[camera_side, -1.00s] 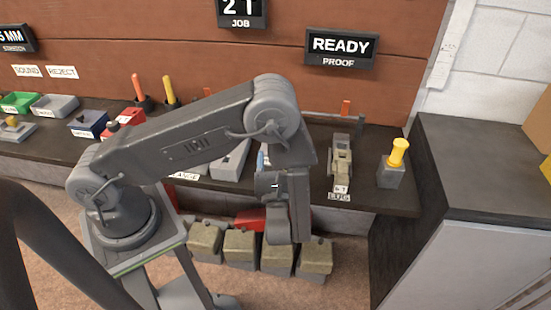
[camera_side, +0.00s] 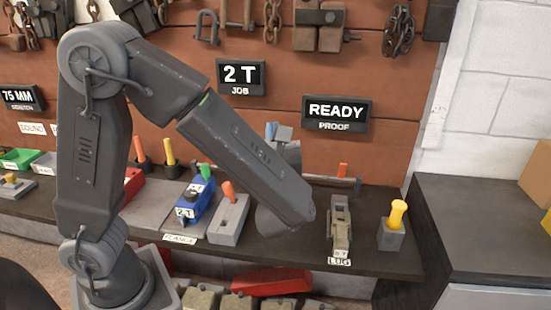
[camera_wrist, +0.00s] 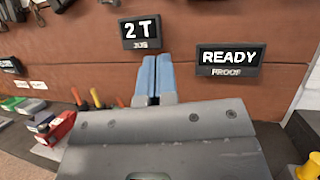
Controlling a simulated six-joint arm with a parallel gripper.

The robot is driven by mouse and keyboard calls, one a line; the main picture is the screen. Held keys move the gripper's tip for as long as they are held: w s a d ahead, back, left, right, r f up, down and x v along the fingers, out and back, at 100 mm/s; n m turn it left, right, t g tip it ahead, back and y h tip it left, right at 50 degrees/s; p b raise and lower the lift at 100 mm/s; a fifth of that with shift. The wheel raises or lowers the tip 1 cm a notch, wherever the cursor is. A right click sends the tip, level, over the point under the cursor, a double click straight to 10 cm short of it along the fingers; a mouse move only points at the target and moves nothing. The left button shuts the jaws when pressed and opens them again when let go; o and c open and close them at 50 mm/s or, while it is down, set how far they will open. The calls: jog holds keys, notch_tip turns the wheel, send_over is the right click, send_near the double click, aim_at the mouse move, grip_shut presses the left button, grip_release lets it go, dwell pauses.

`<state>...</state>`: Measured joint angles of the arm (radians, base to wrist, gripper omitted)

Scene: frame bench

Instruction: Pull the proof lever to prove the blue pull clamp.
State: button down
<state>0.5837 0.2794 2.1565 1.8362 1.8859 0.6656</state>
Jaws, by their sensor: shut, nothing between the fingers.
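The blue pull clamp (camera_side: 209,189), with a 2 T tag and a green-tipped handle, sits on the bench beside a grey block with an orange handle (camera_side: 228,192). A yellow-handled lever (camera_side: 398,212) on a grey block stands at the bench's right end; I take it for the proof lever. The yellow handle also shows at the lower right of the wrist view (camera_wrist: 309,167). My gripper (camera_wrist: 156,62) is shut and empty, its blue fingers together and facing the wall. In the side view its tip (camera_side: 279,131) shows behind my arm, above the bench and apart from clamp and lever.
The PROOF sign (camera_side: 336,114) reads READY and the JOB sign (camera_side: 241,75) reads 2 T. A tan clamp (camera_side: 340,222) labelled LUG stands left of the yellow lever. A grey rail (camera_side: 322,180) runs behind. Chains and shackles (camera_side: 270,22) hang above. A dark cabinet (camera_side: 470,215) is at right.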

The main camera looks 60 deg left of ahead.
jog(key=w+a+f+n+g+h, duration=0.2)
jog(key=a+n+g+h, duration=0.2)
jog(key=n+g, duration=0.75)
jog(key=w+a+f+n+g+h, duration=0.1)
jog(key=w+a+n+g+h, duration=0.35)
jog(key=n, duration=1.25)
jog(key=w+a+r+n+t+h, duration=0.15)
jog(key=w+a+n+h, duration=0.35)
jog(key=n, duration=0.6)
jog(key=w+a+r+n+h, duration=0.2)
jog(key=w+r+n+h, duration=0.1)
jog(key=n+h, duration=0.55)
jog(key=shift+s+d+f+n+y, duration=0.3)
jog(key=shift+s+d+f, duration=0.45)
jog(key=shift+f, duration=1.95)
jog(key=shift+s+d+f+n+y, duration=0.15)
jog(key=shift+s+d+f+y, duration=0.25)
jog(key=shift+s+f, duration=1.5)
jog(key=shift+s+d+f+n+y, duration=0.1)
jog(key=shift+d+f+n+y, duration=0.35)
jog(key=shift+f, duration=3.1)
jog(key=shift+d, duration=0.2)
